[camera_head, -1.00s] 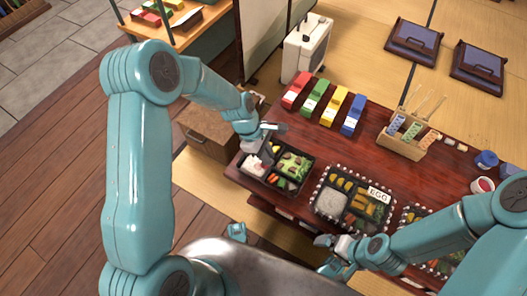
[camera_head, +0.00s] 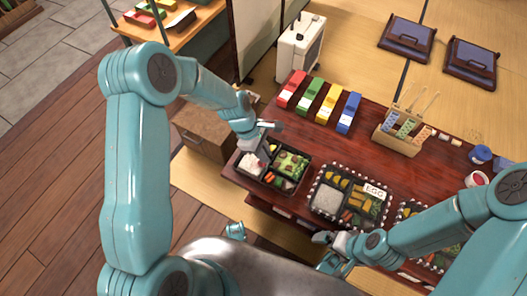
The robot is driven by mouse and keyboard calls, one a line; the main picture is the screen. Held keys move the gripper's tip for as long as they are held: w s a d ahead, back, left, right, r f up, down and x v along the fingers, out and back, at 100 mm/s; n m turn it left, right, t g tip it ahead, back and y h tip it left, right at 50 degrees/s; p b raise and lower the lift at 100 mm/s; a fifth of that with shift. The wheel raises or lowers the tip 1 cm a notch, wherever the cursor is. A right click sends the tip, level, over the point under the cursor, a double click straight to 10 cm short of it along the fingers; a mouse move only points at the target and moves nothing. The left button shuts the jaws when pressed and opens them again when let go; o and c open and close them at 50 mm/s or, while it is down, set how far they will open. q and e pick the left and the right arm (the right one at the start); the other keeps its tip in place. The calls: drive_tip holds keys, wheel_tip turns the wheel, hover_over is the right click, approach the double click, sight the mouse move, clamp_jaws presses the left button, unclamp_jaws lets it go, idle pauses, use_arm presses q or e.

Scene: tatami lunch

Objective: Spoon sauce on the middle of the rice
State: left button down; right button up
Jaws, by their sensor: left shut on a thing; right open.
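My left gripper (camera_head: 266,127) is above the back left part of the left lunch box (camera_head: 268,188), over its white food (camera_head: 252,161). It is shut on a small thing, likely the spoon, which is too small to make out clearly. This box also holds green food with brown pieces and some orange-red pieces. A second lunch box (camera_head: 344,222) holds a pale block of rice (camera_head: 327,202), yellow pieces and an EGG label. My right gripper (camera_head: 325,248) is open and empty at the table's front edge, below the second box. I cannot make out any sauce for certain.
The dark red table (camera_head: 300,140) carries red, green, yellow and blue packs (camera_head: 348,112) at the back. A wooden rack (camera_head: 398,143) with upright sticks stands right of them. A third box (camera_head: 436,262) is partly behind my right arm. The table between packs and boxes is clear.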

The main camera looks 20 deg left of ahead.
use_arm(q)
drive_tip(key=shift+w+r, duration=0.1)
drive_tip(key=shift+a, duration=0.1)
idle(0.3)
drive_tip(key=shift+w+a, duration=0.2)
drive_tip(key=shift+a, duration=0.75)
drive_tip(key=shift+w+a+p, duration=0.15)
drive_tip(key=shift+a+p, duration=0.15)
drive_tip(key=shift+a, duration=0.75)
drive_tip(key=shift+a, duration=0.1)
drive_tip(key=shift+w+a, duration=0.1)
drive_tip(key=shift+a, duration=0.9)
